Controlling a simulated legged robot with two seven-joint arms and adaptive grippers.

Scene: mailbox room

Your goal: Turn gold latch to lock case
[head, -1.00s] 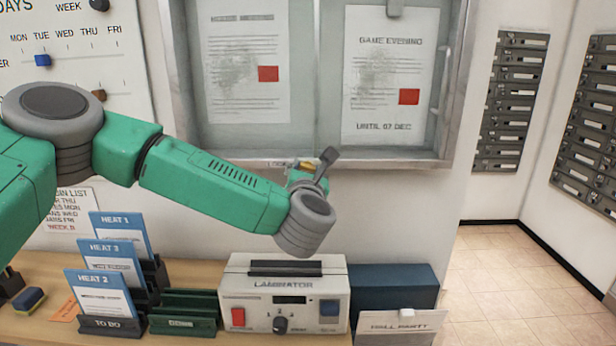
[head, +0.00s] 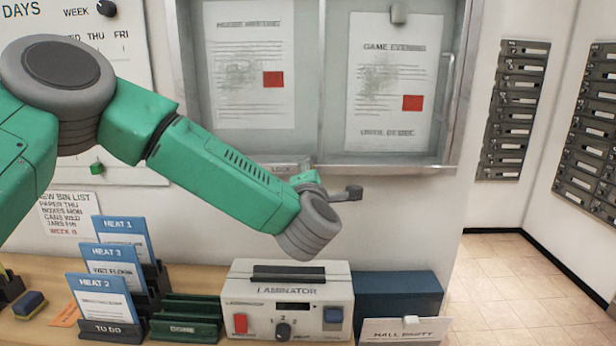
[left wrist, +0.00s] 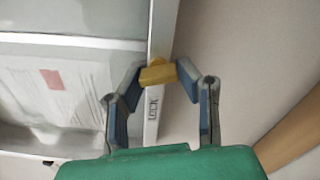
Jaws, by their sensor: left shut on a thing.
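The case is a wall-mounted glass notice case with a silver frame (head: 400,167). In the left wrist view, the gold latch (left wrist: 157,75) sits across the frame rail, near a "LOCK" label (left wrist: 154,110). My left gripper (left wrist: 161,79) has its blue-padded fingers on either side of the latch and is shut on it. In the head view, my grey wrist hides the latch, and one dark finger (head: 345,193) points right below the frame. My right gripper is not in view.
A white laminator (head: 290,300), a dark blue box (head: 398,298) and several blue heat cards in holders (head: 100,297) stand on the desk below. A whiteboard calendar (head: 135,30) hangs at left. Mailboxes (head: 514,110) line the walls at right.

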